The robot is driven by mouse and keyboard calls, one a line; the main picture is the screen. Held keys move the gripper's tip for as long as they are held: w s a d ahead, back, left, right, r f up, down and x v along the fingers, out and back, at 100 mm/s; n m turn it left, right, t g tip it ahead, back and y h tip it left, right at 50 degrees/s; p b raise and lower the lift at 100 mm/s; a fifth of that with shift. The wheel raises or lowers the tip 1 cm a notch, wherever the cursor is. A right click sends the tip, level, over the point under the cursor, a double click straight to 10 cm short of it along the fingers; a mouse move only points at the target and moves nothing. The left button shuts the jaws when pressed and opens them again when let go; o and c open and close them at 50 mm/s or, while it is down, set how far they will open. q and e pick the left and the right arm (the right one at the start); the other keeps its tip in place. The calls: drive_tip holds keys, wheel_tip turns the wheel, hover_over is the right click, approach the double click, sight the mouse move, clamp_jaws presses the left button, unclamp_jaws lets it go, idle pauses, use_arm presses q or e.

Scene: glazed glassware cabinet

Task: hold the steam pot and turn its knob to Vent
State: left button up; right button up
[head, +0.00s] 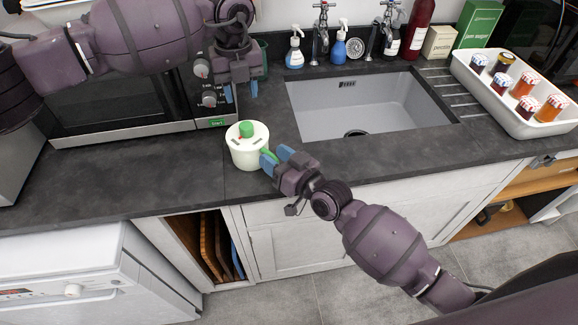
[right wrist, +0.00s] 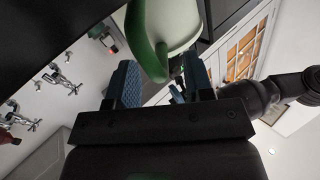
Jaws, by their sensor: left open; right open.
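The steam pot (head: 247,152) is a small white round pot with a green knob (head: 246,129) on its lid. It stands upright on the dark counter, left of the sink. My right gripper (head: 275,156) is open at the pot's right side, by its green handle. In the right wrist view the green handle (right wrist: 148,40) shows between the two blue fingers (right wrist: 158,75), with the white pot (right wrist: 178,22) behind. My left gripper (head: 241,91) is open and empty above and behind the pot, apart from it, fingers pointing down. The knob's markings are too small to read.
A microwave (head: 120,105) stands behind the pot to the left, close to my left arm. The sink (head: 370,105) is to the right, with bottles and taps behind it. A white tray (head: 545,128) of several jars is at the far right. The counter (head: 130,175) left of the pot is clear.

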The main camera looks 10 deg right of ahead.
drive_tip(key=shift+x, duration=0.95)
drive_tip(key=shift+c, duration=0.4)
